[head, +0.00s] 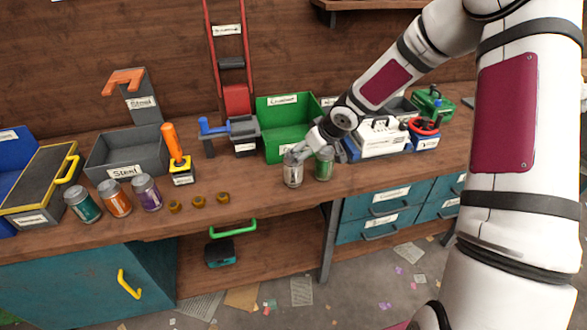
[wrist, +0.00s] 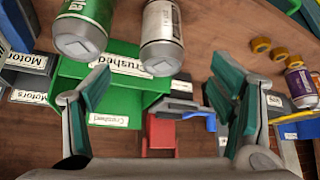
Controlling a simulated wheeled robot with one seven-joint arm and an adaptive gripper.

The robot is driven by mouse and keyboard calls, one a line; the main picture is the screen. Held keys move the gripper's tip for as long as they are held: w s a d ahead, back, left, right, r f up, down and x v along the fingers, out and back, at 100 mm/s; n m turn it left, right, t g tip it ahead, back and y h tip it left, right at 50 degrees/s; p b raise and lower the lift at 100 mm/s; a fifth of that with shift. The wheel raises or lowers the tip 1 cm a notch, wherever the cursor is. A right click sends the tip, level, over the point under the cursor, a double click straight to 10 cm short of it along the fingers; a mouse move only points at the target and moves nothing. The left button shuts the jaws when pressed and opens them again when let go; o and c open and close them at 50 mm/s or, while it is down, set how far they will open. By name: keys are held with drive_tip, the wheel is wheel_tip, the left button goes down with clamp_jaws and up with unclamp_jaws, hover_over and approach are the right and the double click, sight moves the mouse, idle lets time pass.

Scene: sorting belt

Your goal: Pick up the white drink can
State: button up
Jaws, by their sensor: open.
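The white drink can (head: 292,172) stands upright near the front edge of the bench, left of a green can (head: 325,164). In the wrist view, the white can (wrist: 162,38) is at the top, and the green can (wrist: 84,30) is left of it. My gripper (head: 308,155) is just behind and above the two cans. In the wrist view its teal-padded fingers (wrist: 158,85) are spread wide and nothing is held. The white can lies beyond the fingertips, nearer the middle of the gap than the green can. In the head view the gripper partly covers the cans' tops.
A green bin labelled Crushed (head: 276,112) stands behind the cans. Teal, orange and purple cans (head: 117,199) and small brass pieces (head: 198,202) are to the left. A white toolbox (head: 381,138) is to the right. The bench between the brass pieces and white can is clear.

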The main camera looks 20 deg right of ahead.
sight(298, 169)
drive_tip(key=b+x, duration=0.1)
drive_tip(key=x, duration=0.6)
drive_tip(key=shift+f, duration=0.15)
drive_tip(key=shift+w+a+f, duration=0.2)
drive_tip(key=shift+f, duration=0.2)
drive_tip(key=x, duration=0.4)
drive_tip(key=shift+w+f+p, duration=0.1)
drive_tip(key=shift+p, duration=0.25)
drive_tip(key=c, duration=0.9)
